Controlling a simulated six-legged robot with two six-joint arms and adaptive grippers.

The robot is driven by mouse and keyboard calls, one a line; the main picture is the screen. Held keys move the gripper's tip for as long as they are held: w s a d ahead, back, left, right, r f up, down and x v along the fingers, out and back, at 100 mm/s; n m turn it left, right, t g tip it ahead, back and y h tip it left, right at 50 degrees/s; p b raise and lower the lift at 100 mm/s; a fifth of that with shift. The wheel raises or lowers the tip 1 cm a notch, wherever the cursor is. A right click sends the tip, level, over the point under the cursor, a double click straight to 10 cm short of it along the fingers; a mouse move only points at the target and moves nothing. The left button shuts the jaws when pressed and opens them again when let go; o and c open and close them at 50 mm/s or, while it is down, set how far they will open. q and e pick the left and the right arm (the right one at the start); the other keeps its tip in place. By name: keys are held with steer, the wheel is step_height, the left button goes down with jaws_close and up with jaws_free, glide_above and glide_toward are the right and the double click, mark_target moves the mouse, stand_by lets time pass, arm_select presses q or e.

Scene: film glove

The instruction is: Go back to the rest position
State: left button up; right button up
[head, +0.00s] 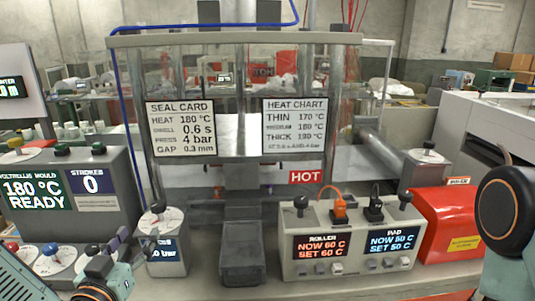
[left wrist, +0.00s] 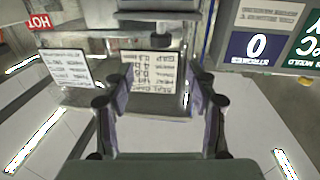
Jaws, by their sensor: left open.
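My left gripper (head: 138,243) is at the lower left of the head view, small and partly merged with the grey dial box (head: 167,255) behind it. In the left wrist view the fingers of my left gripper (left wrist: 160,103) stand apart with nothing between them. The seal card (head: 181,128) and the heat chart (head: 298,125) show upside down in the wrist view, beyond the fingers. My right gripper is not in view; a dark round joint of my right arm with an orange ring stands at the right edge of the head view.
A console reading 180 °C READY (head: 33,189) stands at left. The ROLLER and PAD control box (head: 348,266) stands at front centre right. A red box (head: 447,224) is beside it. A clear guard with a HOT sign (head: 305,177) rises behind. A grey block (head: 242,255) sits at centre.

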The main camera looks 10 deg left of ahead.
arm_select(q)
steer(key=s+d+f+n+g+h+b, duration=0.1)
steer(key=s+d+f+g, duration=0.15)
steer(key=f, duration=0.35)
steer(key=s+d+f+g+h+b, duration=0.1)
steer(key=s+d+f+g, duration=0.15)
steer(key=f, duration=0.35)
steer(key=s+d+f+n+g+h+b, duration=0.1)
steer(key=s+d+f+g, duration=0.1)
steer(key=f+g, duration=0.3)
steer(key=s+d+f+m+g+b, duration=0.1)
steer(key=s+f+g+b, duration=0.3)
steer(key=s+f, duration=0.6)
steer(key=s+d+f+m+g+b, duration=0.2)
steer(key=s+d+f+g+b, duration=0.1)
steer(key=s+f, duration=0.7)
steer(key=shift+s+d+f+g+y+b, duration=0.25)
steer(key=shift+s+d+g+y+b, duration=0.15)
steer(key=shift+s+b, duration=0.25)
steer(key=shift+s, duration=0.1)
